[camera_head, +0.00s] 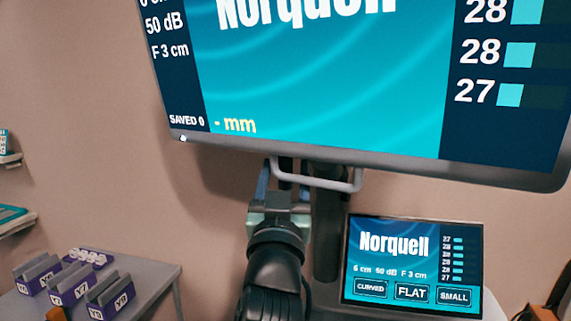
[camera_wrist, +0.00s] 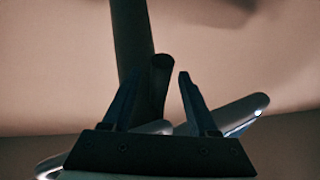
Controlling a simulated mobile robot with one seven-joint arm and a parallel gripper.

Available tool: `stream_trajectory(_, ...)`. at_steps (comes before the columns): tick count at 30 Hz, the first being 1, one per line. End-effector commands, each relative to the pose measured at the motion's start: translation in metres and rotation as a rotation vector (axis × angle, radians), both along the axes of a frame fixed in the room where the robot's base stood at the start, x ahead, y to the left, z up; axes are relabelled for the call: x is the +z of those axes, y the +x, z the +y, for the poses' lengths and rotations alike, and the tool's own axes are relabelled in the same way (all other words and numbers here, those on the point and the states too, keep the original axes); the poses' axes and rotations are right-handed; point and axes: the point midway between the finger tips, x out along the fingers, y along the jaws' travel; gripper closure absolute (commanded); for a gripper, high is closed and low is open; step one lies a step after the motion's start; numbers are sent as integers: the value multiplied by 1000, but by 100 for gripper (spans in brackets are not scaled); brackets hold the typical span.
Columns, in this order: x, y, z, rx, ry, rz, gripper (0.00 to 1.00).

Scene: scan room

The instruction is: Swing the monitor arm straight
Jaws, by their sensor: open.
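The large monitor (camera_head: 300,80) fills the top of the head view, with a teal "Norquell" screen. A pale grey handle bar (camera_head: 325,185) hangs under its lower edge. A dark post (camera_head: 327,235) stands below the monitor, partly hidden by my arm. My gripper (camera_head: 282,185) is raised at the handle's left end, fingers pointing up. In the wrist view, my gripper (camera_wrist: 155,85) is open. The pale bar (camera_wrist: 247,112) runs behind the fingers, and a dark rounded rod (camera_wrist: 160,80) shows between them. I cannot tell whether the fingers touch the handle.
A smaller touch screen (camera_head: 412,265) with several buttons stands to the right of my arm. A grey table (camera_head: 150,285) at lower left holds purple labelled holders (camera_head: 75,285). A wall shelf (camera_head: 18,224) is at far left.

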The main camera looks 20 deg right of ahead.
Motion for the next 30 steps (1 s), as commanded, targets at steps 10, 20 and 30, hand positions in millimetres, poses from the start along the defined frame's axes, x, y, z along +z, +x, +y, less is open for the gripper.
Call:
stream_trajectory(10, 4, 8, -4, 0, 0, -1, 41)
stream_trajectory(20, 4, 7, -4, 0, 0, -1, 82)
stream_trajectory(30, 3, 7, -3, 0, 0, 0, 100)
